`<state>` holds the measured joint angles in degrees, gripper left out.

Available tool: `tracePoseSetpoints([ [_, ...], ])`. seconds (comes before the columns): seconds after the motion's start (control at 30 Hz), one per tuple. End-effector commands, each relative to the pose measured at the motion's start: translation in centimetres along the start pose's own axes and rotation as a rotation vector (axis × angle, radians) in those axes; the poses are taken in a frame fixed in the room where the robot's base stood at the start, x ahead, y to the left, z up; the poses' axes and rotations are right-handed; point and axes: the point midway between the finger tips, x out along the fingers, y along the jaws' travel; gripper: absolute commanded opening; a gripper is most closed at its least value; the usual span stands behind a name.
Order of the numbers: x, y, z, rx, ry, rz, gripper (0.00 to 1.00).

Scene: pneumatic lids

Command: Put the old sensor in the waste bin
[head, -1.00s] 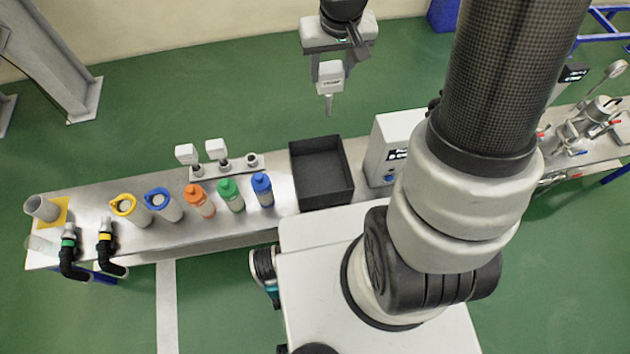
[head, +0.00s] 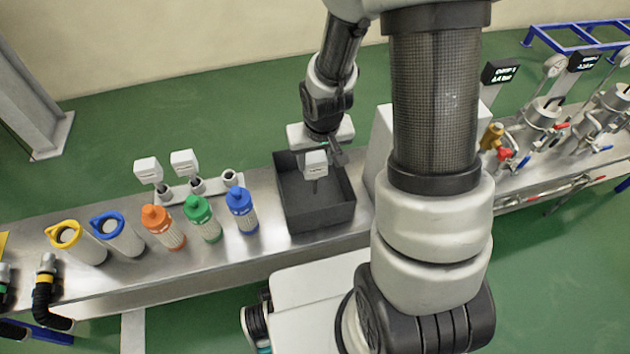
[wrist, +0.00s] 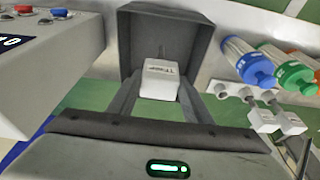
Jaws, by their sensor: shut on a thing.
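The old sensor (head: 316,166) is a small white block with a dark label and a grey probe pointing down. My gripper (head: 317,158) is shut on its white body and holds it upright. The waste bin (head: 338,214) is a dark grey open box on the bench; the sensor is above its opening in the head view, and its probe tip shows against the bin's inside. In the wrist view the sensor (wrist: 160,80) is between my two fingers, with the bin (wrist: 200,30) beyond it. The exact height of the sensor over the bin is hard to tell.
Two white sensors (head: 184,163) stand in a rack left of the bin, beside an empty-looking socket (head: 230,177). Blue (head: 241,207), green and orange bottles stand in front. A light box (head: 384,150) stands close on the bin's right. Valves and gauges fill the bench farther right.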

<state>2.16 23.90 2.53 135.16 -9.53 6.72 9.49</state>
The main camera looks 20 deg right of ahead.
Motion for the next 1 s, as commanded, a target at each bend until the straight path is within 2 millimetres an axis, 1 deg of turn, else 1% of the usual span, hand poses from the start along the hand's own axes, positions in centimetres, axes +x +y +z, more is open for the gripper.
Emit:
tracePoseSetpoints([
  [0.03,0.8,0.0,0.2,0.000,-0.001,0.000,0.22],
  [0.23,2.2,0.0,0.6,-0.002,-0.001,0.000,0.22],
  [0.4,4.7,0.0,1.3,-0.001,-0.003,0.000,0.22],
  [0.47,5.0,0.0,1.3,-0.001,0.000,0.000,0.22],
  [0.67,4.9,0.0,1.2,-0.001,0.002,0.000,0.22],
  [0.8,5.3,0.0,1.3,0.000,0.001,0.000,0.22],
  [0.83,5.3,0.0,1.3,0.000,0.001,0.000,0.47],
  [0.93,5.2,0.0,1.3,-0.001,0.000,0.000,0.64],
  [1.0,5.2,0.0,1.3,-0.001,0.000,0.000,0.64],
])
